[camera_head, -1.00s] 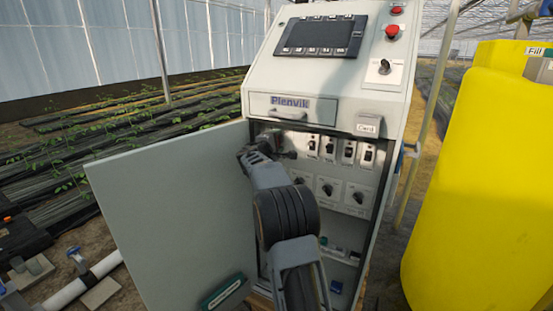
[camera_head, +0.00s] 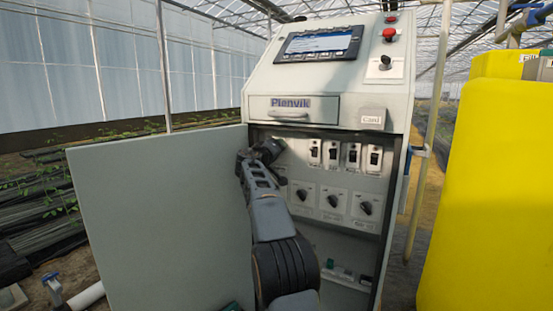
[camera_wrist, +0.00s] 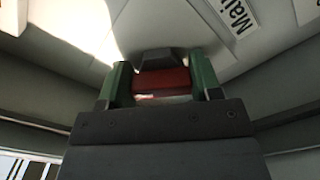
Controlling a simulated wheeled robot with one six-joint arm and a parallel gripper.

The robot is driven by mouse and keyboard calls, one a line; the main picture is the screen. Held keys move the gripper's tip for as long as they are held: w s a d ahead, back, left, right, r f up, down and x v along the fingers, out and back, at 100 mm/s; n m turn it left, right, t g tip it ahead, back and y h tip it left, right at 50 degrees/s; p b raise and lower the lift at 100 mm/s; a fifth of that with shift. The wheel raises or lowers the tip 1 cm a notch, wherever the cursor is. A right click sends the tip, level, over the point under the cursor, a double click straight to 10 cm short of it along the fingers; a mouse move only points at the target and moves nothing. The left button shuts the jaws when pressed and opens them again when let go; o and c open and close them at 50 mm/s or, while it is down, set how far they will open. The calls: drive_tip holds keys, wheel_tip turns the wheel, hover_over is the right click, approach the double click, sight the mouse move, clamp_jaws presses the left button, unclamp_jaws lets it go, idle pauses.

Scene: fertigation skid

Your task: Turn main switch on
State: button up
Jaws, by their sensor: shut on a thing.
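The main switch (camera_wrist: 160,78) shows as a red handle in the wrist view, by a label starting "Mai" (camera_wrist: 236,14). My gripper (camera_wrist: 162,86) is shut on it, one green finger on each side. In the head view my gripper (camera_head: 268,152) is at the upper left inside the open cabinet (camera_head: 325,131) and hides the switch. The display (camera_head: 320,43) on the sloped top is lit with a blue and white picture.
The cabinet door (camera_head: 160,220) stands open to the left of my arm. Small breakers (camera_head: 353,155) and black rotary knobs (camera_head: 333,201) are right of my gripper. A red button (camera_head: 389,34) is above. A yellow tank (camera_head: 490,200) stands at the right.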

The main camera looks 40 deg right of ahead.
drive_tip(key=shift+f+m+b, duration=0.1)
drive_tip(key=shift+m+b, duration=0.25)
drive_tip(key=shift+m, duration=0.25)
drive_tip(key=o, duration=0.9)
drive_tip(key=shift+o, duration=0.2)
drive_tip(key=b+v, duration=0.2)
drive_tip(key=v, duration=1.1)
drive_tip(key=shift+s+a, duration=0.2)
drive_tip(key=shift+a, duration=0.15)
